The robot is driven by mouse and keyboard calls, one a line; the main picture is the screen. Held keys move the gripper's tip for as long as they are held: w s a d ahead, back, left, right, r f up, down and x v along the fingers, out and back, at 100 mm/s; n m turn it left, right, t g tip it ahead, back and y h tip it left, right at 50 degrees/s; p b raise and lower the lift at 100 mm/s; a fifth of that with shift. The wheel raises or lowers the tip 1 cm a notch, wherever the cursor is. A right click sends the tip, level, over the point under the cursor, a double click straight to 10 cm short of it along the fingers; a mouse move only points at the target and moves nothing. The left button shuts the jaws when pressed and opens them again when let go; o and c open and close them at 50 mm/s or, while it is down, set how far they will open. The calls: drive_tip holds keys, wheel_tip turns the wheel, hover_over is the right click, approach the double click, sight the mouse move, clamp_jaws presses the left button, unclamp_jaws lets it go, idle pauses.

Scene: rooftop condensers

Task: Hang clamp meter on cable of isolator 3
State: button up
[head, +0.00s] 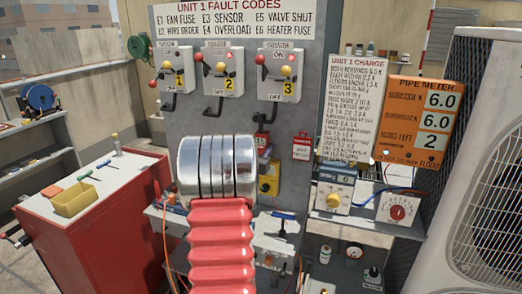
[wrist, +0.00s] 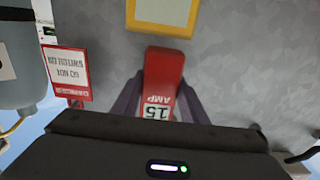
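Isolator 3 (head: 283,75) is the rightmost of three grey isolator boxes on the panel. A short dark cable (head: 267,112) curves below it. A yellow device with a dark dial (head: 268,185) is on the panel lower down. I cannot tell which of these, if either, is the clamp meter.
A red warning tag (head: 302,147) hangs right of the gripper area; it also shows in the wrist view (wrist: 67,73). A cluttered shelf (head: 275,225) is below. A red cabinet (head: 95,215) stands left, a large condenser (head: 490,170) right.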

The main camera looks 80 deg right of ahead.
drive_tip(key=o, duration=0.5)
drive_tip(key=shift+o, duration=0.2)
drive_tip(key=w+a, duration=0.1)
drive_tip(key=a, duration=1.2)
drive_tip(key=shift+w+a, duration=0.15)
drive_tip(key=shift+a, duration=0.25)
